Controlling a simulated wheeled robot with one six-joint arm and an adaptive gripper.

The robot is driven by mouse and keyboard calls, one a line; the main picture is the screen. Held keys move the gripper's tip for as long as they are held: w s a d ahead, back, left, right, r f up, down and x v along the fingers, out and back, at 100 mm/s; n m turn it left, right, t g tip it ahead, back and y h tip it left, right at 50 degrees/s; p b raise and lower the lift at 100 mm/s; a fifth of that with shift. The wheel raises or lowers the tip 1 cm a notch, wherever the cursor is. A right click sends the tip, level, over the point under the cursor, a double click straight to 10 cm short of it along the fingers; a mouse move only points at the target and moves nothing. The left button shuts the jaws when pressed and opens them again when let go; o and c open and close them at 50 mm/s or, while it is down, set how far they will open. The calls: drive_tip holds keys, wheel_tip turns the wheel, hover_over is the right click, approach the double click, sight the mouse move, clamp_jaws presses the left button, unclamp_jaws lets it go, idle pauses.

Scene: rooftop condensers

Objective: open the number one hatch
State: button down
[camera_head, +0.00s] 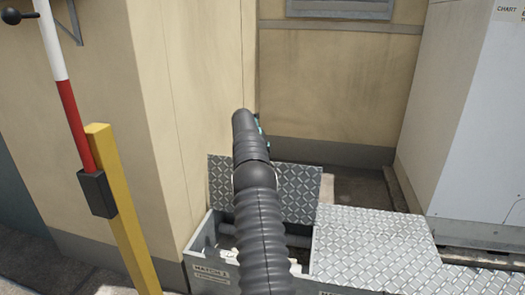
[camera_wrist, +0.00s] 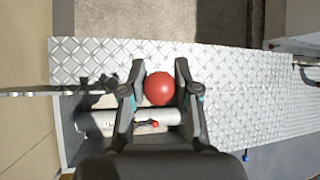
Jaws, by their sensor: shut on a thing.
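The number one hatch is a diamond-plate lid (camera_head: 292,190), tilted up near the wall, over a grey box (camera_head: 212,278) whose front label seems to end in 1. Its box lies partly open, with a pipe (camera_head: 226,228) inside. In the wrist view my gripper (camera_wrist: 160,70) is shut on a red ball knob (camera_wrist: 159,90), one finger on each side. Diamond plate (camera_wrist: 90,60) shows behind the knob, and a pale pipe (camera_wrist: 95,121) with a small red-tipped part lies below. In the head view my arm hides the gripper and the knob.
A flat diamond-plate cover (camera_head: 370,245) adjoins the opening on the right. A yellow post (camera_head: 122,205) and a red-and-white pole (camera_head: 70,110) stand at left. The beige wall (camera_head: 190,100) is close to the arm; a large grey cabinet (camera_head: 480,130) stands at right.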

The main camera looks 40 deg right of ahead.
drive_tip(key=c, duration=0.8)
unclamp_jaws()
drive_tip(key=shift+w+a+r, duration=0.15)
drive_tip(key=shift+w+r, duration=0.05)
drive_tip(key=shift+r, duration=0.1)
drive_tip(key=shift+s+d+f, duration=0.1)
drive_tip(key=shift+s+d, duration=0.1)
drive_tip(key=shift+a, duration=0.15)
drive_tip(key=v, duration=1.2)
drive_tip(key=shift+s, duration=0.1)
